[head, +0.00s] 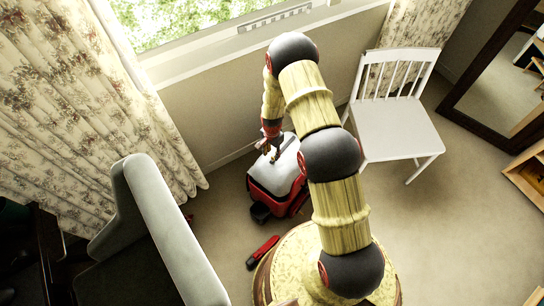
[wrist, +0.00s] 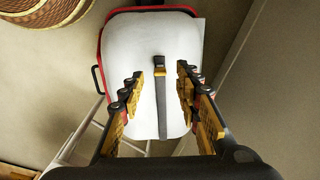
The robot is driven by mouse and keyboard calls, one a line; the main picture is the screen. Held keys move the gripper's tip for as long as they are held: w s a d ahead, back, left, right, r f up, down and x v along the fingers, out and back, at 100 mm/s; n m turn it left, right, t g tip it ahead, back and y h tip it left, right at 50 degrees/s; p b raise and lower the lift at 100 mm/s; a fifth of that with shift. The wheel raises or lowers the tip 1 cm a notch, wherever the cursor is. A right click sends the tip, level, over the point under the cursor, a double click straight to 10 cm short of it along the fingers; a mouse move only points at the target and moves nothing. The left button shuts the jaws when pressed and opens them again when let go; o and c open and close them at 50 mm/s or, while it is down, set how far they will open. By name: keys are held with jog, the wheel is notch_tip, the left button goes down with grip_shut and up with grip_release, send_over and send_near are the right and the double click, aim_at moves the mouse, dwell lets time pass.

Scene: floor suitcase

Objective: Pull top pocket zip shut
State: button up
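The suitcase stands on the floor in the head view, with a white top face (head: 272,178) and red and black sides. In the wrist view its white face (wrist: 128,60) fills the middle, edged in red. A dark grey zip strip (wrist: 162,115) runs down that face. A small slider with a yellow-brown tab (wrist: 160,70) sits at the strip's upper end. My gripper (wrist: 160,82) is open, with one finger on each side of the slider and visible gaps to it. The head view shows my gripper (head: 272,150) over the suitcase top; whether it touches the face is unclear.
A white chair (head: 400,120) stands right of the suitcase, and a grey armchair (head: 165,235) stands at left. A red and black object (head: 262,252) lies on the floor. The wall and window are behind.

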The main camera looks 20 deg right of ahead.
notch_tip(320, 180, up, 8)
dwell(0.4)
dwell(0.4)
jog(key=s+r+n+g, duration=0.3)
jog(key=s+r+n, duration=0.15)
jog(key=s, duration=0.45)
jog(key=s+a+r+n+t, duration=0.1)
jog(key=s+r, duration=0.5)
jog(key=r, duration=0.8)
jog(key=s+a+r+n+t, duration=0.1)
jog(key=s+r+n+t, duration=0.3)
jog(key=r, duration=1.1)
jog(key=s+a+r+n+t, duration=0.2)
jog(key=s+r, duration=0.8)
jog(key=r, duration=0.5)
jog(key=shift+r+t, duration=0.2)
jog(key=shift+t, duration=0.6)
